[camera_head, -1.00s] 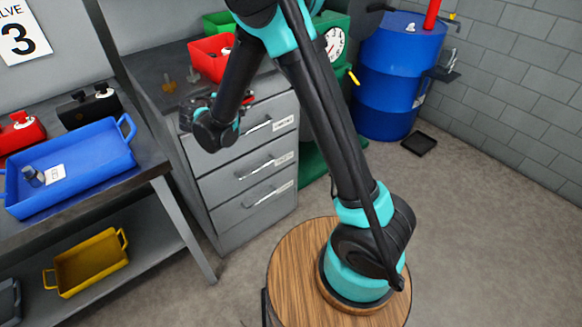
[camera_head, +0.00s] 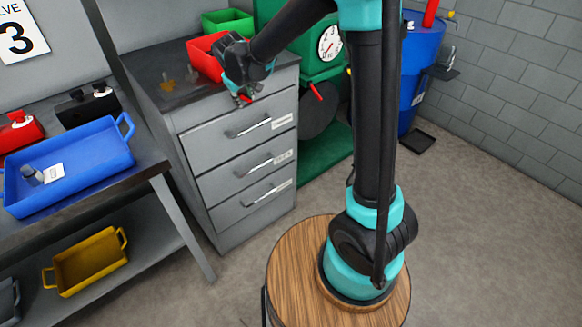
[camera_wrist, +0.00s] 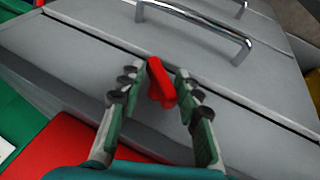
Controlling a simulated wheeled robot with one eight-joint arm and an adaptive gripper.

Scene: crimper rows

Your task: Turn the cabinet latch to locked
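The grey cabinet (camera_head: 215,140) has three drawers with metal handles and white labels. The small red latch (camera_wrist: 161,82) is on its front, near the top drawer. In the head view the latch (camera_head: 245,98) is mostly hidden by my gripper (camera_head: 242,99), which is at the cabinet's upper front edge. In the wrist view my gripper (camera_wrist: 162,76) is open, with one finger on each side of the latch. A gap shows on the right side; whether the left finger touches it I cannot tell.
A top drawer handle (camera_wrist: 200,25) is close beyond my fingertips. A red bin (camera_head: 203,58) and a green bin (camera_head: 228,22) stand on the cabinet top. A green machine with a gauge (camera_head: 329,43) is right of the cabinet. The floor in front is clear.

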